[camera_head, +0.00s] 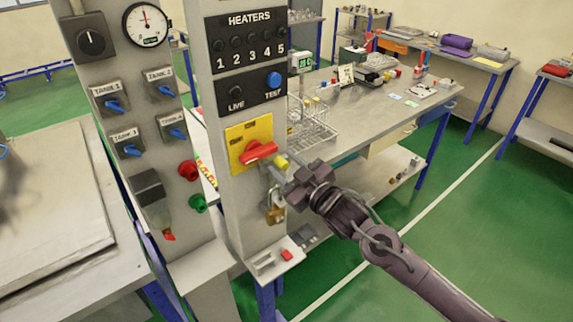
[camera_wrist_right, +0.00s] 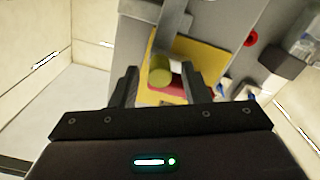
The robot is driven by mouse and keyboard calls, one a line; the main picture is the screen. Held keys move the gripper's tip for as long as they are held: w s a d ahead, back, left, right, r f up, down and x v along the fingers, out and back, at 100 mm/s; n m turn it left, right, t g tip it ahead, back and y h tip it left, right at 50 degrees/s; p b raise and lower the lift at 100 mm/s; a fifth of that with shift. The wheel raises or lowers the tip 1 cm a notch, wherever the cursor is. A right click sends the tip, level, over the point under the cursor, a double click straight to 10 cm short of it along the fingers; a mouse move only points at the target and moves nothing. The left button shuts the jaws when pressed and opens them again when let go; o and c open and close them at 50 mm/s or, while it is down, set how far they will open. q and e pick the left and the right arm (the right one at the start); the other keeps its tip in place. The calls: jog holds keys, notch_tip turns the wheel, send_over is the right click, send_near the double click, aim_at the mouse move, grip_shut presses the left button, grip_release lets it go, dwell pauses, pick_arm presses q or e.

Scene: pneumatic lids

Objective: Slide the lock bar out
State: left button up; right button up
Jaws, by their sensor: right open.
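The lock bar is a grey bar (camera_head: 275,173) with a yellow knob (camera_head: 282,161) at its end, beside the red rotary handle (camera_head: 259,152) on the yellow plate (camera_head: 237,133). A brass padlock (camera_head: 276,213) hangs below it. My right gripper (camera_head: 296,180) is open, just right of the bar. In the right wrist view the knob (camera_wrist_right: 160,74) lies between the open fingers in the picture, with the red handle (camera_wrist_right: 166,91) behind. I cannot tell whether a finger touches it. My left gripper is not in view.
The heater panel (camera_head: 250,50) stands above the yellow plate. To the left, another panel carries a gauge (camera_head: 147,24) and several tank switches. A wire rack (camera_head: 312,128) sits on the workbench (camera_head: 365,110) behind my right gripper. Green floor is clear to the right.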

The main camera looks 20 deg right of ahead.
grip_shut()
jog(key=d, duration=0.1)
jog(key=w+d, duration=0.1)
jog(key=d, duration=0.3)
jog(key=shift+w, duration=0.35)
jog(key=shift+c, duration=1.8)
grip_release()
jog(key=o, duration=0.4)
jog(key=shift+w+d, duration=0.1)
jog(key=shift+d, duration=0.1)
jog(key=shift+c, duration=0.2)
jog(key=shift+a, duration=0.1)
